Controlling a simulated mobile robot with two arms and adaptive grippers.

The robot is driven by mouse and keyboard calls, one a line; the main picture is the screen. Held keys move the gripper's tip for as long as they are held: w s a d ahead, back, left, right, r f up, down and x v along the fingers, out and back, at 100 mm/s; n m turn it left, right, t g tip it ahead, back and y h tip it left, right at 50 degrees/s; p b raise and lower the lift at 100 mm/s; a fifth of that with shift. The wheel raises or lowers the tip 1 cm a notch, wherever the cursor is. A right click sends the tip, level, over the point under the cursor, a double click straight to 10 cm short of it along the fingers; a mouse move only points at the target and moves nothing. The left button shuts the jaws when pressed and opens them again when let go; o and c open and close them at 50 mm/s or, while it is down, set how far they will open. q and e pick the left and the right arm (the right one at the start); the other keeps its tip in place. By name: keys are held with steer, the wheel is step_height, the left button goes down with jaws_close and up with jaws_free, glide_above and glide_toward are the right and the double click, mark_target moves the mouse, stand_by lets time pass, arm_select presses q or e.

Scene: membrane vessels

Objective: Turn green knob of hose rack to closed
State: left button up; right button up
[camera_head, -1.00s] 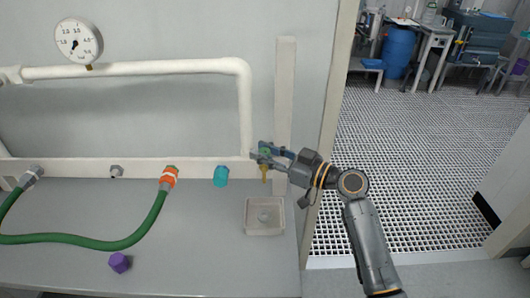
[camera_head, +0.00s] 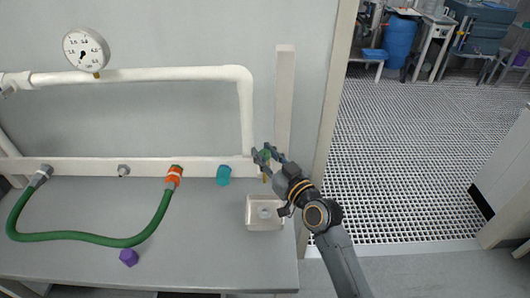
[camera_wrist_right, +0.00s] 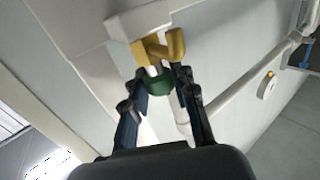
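The green knob (camera_wrist_right: 160,86) sits on a brass-yellow valve (camera_wrist_right: 160,48) at the right end of the white hose rack rail (camera_head: 100,166). In the wrist view my right gripper's (camera_wrist_right: 162,78) two dark fingers lie on both sides of the knob and appear to touch it. In the head view my right gripper (camera_head: 266,156) is at the valve, and only a little of the green knob (camera_head: 264,155) shows between the fingers. The valve's spout points down above a small square basin. My left gripper is not in view.
The basin (camera_head: 251,222) stands on the grey bench (camera_head: 200,265) below the valve. A green hose (camera_head: 95,239) loops between two rail connectors, beside a teal cap (camera_head: 223,175). A white post (camera_head: 283,110) rises close to my right gripper.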

steer(key=o, duration=0.5)
steer(key=shift+c, duration=0.2)
steer(key=v, duration=1.2)
steer(key=shift+f, duration=0.15)
